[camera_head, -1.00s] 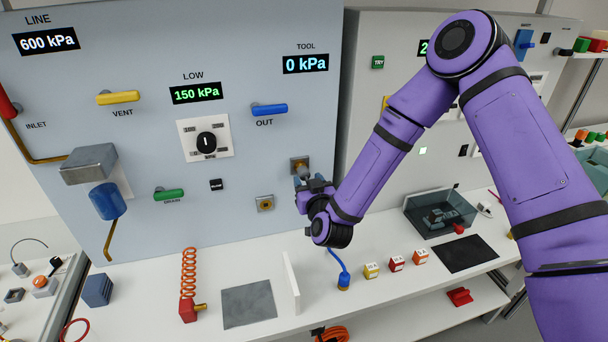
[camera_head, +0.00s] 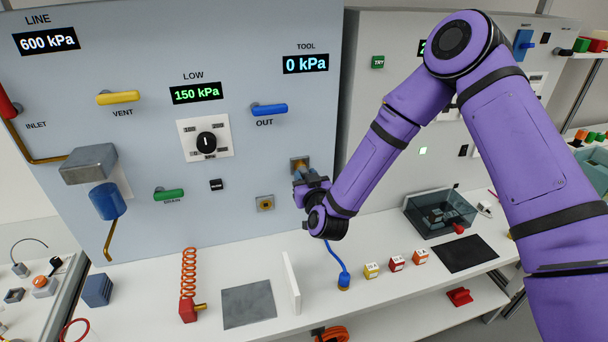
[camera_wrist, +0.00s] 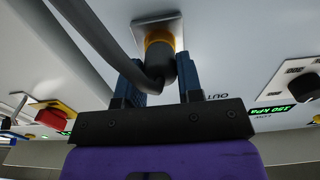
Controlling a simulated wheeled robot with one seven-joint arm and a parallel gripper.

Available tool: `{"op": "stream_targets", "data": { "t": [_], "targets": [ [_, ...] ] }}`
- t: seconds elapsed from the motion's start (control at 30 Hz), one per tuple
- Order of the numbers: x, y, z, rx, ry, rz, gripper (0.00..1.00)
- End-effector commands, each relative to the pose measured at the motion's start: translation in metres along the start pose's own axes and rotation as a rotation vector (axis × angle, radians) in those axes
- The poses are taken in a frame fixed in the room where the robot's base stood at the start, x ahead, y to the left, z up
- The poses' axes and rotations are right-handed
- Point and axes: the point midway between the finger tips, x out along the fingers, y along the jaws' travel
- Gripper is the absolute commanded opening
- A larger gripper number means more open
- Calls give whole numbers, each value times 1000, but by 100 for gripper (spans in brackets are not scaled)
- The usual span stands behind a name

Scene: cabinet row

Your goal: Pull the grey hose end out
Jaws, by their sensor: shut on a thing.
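The grey hose end (camera_wrist: 160,62) is in the wrist view, a dark grey plug with its hose curving off to the upper left. It meets a yellow-brown collar (camera_wrist: 158,34) on a square metal plate on the panel. My gripper (camera_wrist: 155,75) has its blue fingers on either side of the hose end, shut on it. In the head view my gripper (camera_head: 303,174) is at the square port (camera_head: 298,162) below the OUT handle. There the hose end is mostly hidden by my gripper. Whether it is fully seated in the collar is unclear.
A second square brass port (camera_head: 265,203) sits lower left on the panel. The blue OUT handle (camera_head: 270,110) is above. A white upright divider (camera_head: 291,282), a blue hose (camera_head: 338,268) and several small labelled blocks stand on the bench below.

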Motion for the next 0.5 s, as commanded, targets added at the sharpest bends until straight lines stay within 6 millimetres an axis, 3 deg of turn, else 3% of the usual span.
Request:
{"op": "stream_targets", "data": {
  "t": [0.5],
  "targets": [
    [-12,0,0,0,-1,-1,5]
  ]
}}
